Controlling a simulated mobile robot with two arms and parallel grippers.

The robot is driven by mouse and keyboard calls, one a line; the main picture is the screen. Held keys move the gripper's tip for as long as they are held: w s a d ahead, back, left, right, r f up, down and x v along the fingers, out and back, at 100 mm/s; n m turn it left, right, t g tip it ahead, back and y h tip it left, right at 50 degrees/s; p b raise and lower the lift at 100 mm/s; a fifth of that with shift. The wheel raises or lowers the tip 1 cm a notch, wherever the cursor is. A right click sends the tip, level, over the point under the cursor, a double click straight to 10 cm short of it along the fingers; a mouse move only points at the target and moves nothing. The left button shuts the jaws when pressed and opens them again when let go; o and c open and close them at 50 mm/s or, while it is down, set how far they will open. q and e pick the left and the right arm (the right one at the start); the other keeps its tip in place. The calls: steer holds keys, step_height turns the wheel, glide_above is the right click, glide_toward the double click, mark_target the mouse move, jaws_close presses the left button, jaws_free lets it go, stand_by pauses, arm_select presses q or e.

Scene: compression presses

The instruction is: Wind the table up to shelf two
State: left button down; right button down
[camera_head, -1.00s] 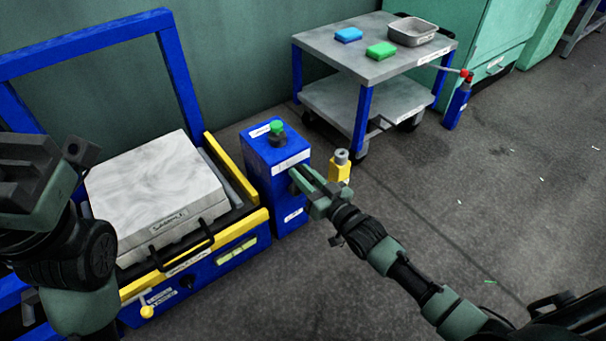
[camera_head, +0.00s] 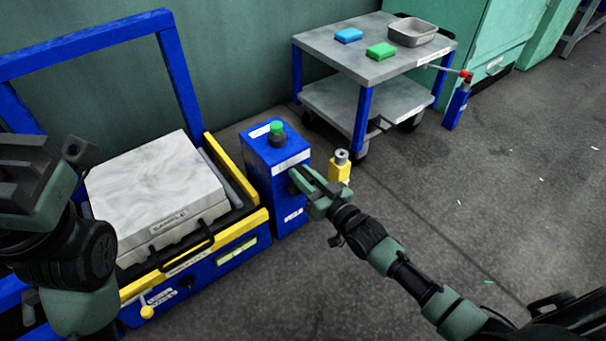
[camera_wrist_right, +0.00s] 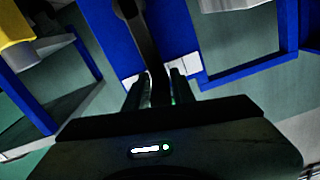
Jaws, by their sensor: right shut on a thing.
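A blue press frame (camera_head: 178,80) stands at the left, with a pale block (camera_head: 155,185) labelled on its front lying on its bed between yellow rails. A blue box (camera_head: 262,180) with a green button (camera_head: 277,127) on top stands to the right of the press. My right gripper (camera_head: 297,180) is at the right side of this box. In the wrist view the right gripper (camera_wrist_right: 160,85) is shut on a dark bar (camera_wrist_right: 138,25) in front of blue surfaces; its far end is cut off. My left gripper (camera_head: 35,165) is at the left edge; its jaw opening is unclear.
A small yellow post (camera_head: 340,170) stands behind my right gripper. A grey cart (camera_head: 330,45) carries a blue block, a green block and a grey tray.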

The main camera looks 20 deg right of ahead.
steer(key=shift+w+d+m, duration=0.1)
steer(key=shift+d+m, duration=0.2)
steer(key=shift+m, duration=0.1)
